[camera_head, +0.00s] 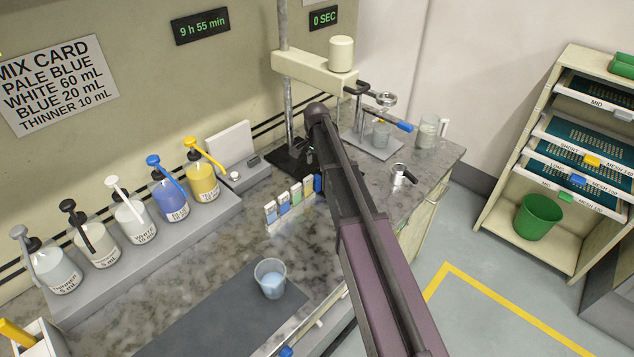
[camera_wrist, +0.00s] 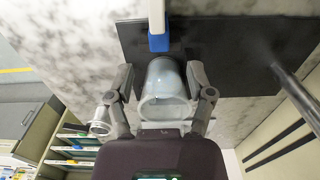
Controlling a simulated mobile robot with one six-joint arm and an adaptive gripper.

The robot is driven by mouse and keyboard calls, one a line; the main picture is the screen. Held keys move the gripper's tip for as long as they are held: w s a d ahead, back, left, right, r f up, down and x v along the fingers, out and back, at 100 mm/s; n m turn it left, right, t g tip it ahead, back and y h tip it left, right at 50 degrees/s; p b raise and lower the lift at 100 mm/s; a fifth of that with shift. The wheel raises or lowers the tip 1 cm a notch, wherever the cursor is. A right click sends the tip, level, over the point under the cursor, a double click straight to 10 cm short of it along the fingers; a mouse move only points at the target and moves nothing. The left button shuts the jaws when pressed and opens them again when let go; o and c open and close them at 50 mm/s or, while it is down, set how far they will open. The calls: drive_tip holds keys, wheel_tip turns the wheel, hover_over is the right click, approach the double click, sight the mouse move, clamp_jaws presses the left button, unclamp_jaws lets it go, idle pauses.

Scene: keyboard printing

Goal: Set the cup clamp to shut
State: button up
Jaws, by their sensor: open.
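My gripper (camera_wrist: 162,84) is open in the wrist view, one finger on each side of a clear cup (camera_wrist: 161,82). I cannot tell whether the fingers touch it. The cup stands at a dark base plate (camera_wrist: 225,60). A white bar with a blue end (camera_wrist: 158,43) reaches to the cup's far side; it looks like the cup clamp, but its setting is unclear. In the head view my arm hides most of the gripper and this cup. The black base (camera_head: 287,161) of the mixer stand (camera_head: 305,72) shows beside my arm.
The stand's metal post (camera_wrist: 298,95) is close on the right in the wrist view. A cup of pale blue liquid (camera_head: 270,279) stands on the dark mat (camera_head: 225,318). Pump bottles (camera_head: 170,200) line the left. A blue-tipped handle (camera_head: 404,126) sticks out right of my arm.

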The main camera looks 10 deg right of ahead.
sight(316, 176)
drive_tip(key=shift+f+b, duration=2.95)
drive_tip(key=shift+f, duration=0.25)
clamp_jaws()
